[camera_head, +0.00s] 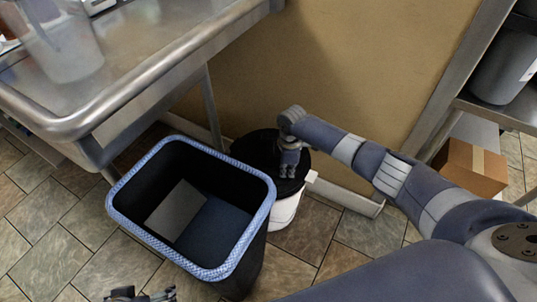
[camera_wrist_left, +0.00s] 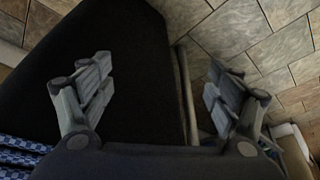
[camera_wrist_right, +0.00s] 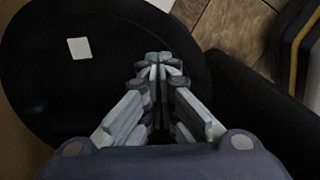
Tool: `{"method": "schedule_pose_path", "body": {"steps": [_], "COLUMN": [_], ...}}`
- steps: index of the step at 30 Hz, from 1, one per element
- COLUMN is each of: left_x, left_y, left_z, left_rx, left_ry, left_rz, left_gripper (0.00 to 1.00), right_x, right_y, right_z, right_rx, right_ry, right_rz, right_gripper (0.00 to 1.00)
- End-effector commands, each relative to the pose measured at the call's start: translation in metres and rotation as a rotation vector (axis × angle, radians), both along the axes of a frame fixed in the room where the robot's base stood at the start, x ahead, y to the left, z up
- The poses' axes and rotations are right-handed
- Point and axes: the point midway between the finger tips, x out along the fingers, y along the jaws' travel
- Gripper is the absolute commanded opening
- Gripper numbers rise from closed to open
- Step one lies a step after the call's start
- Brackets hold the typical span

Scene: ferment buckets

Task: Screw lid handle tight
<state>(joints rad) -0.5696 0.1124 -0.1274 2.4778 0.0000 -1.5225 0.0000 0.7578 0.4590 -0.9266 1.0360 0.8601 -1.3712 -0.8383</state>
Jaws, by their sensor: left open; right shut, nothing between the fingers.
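A white bucket (camera_head: 285,213) with a round black lid (camera_head: 258,148) stands on the floor against the wall. My right gripper (camera_head: 289,170) points down over the lid. In the right wrist view its fingertips (camera_wrist_right: 158,62) are together with nothing between them, above the black lid (camera_wrist_right: 60,90), which has a small white square on it. The lid's handle cannot be made out; the gripper may hide it. My left gripper (camera_head: 140,295) shows only at the bottom edge of the head view. In the left wrist view it is open and empty (camera_wrist_left: 155,85).
A black bin (camera_head: 245,262) with a blue patterned rim stands in front of the bucket, close beside it. A steel table (camera_head: 150,60) with a clear container (camera_head: 65,45) is at upper left. A cardboard box (camera_head: 470,168) and metal shelving (camera_head: 500,110) are at right. Tiled floor is free at lower left.

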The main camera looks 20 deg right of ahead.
Motion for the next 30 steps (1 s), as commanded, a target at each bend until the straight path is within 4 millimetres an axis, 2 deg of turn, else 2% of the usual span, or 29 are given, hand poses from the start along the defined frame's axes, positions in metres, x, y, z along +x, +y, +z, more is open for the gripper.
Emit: {"method": "schedule_pose_path", "body": {"steps": [10, 20, 30], "left_x": [-0.017, -0.017, -0.017], "left_y": [0.006, 0.009, 0.009], "left_z": [-0.003, -0.002, 0.006], "left_rx": [0.017, 0.026, 0.025], "left_ry": [0.068, 0.067, 0.065], "left_rz": [0.005, 0.000, 0.001], "left_gripper": [0.83, 0.83, 0.83], "right_x": [-0.002, -0.002, -0.005], "right_y": [0.004, 0.005, 0.016], "right_z": [-0.001, 0.000, -0.001], "right_rx": [0.001, 0.001, 0.001], "right_ry": [0.002, 0.002, 0.004], "right_rz": [0.001, 0.001, 0.001], "right_gripper": [0.00, 0.00, 0.00]}}
